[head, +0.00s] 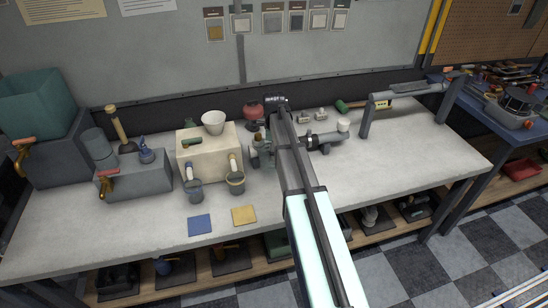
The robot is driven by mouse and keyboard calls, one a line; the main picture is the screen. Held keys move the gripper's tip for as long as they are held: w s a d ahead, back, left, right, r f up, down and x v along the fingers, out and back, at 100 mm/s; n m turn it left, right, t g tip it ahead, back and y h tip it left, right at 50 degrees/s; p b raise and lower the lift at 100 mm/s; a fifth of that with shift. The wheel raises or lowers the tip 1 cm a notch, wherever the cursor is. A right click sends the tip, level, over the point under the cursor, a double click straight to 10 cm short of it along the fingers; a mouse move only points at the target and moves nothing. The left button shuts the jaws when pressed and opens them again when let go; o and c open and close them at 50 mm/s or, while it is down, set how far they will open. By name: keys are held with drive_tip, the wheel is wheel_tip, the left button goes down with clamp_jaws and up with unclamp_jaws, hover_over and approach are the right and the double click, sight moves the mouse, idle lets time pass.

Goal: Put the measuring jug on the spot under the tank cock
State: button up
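My arm reaches up over the middle of the bench, and my gripper (277,101) is a small dark shape at its far end. Its fingers are too small to read. A green tank (38,100) sits on a dark grey block at the far left, with an orange-handled brass cock (21,160) low on its front. A smaller grey block (136,185) carries a round blue-grey vessel and a similar brass cock (106,184). I cannot pick out a measuring jug for certain. Two small cups (195,192) (236,184) stand under spouts of a cream box. No marked spot shows under either cock.
The cream box (208,158) carries a white bowl (213,121). Blue (200,225) and yellow (243,215) squares lie before it. A red item (253,111) is left of my gripper. A metal rail stand (408,92) is right. The bench front right is clear.

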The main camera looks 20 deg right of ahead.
drive_tip(key=shift+f+p, duration=0.3)
drive_tip(key=shift+f, duration=1.75)
drive_tip(key=o, duration=1)
drive_tip(key=shift+f, duration=0.1)
wheel_tip(320, 180, up, 11)
drive_tip(key=b, duration=0.2)
drive_tip(key=shift+s+a+r, duration=0.1)
drive_tip(key=shift+r, duration=0.55)
drive_tip(key=c, duration=1)
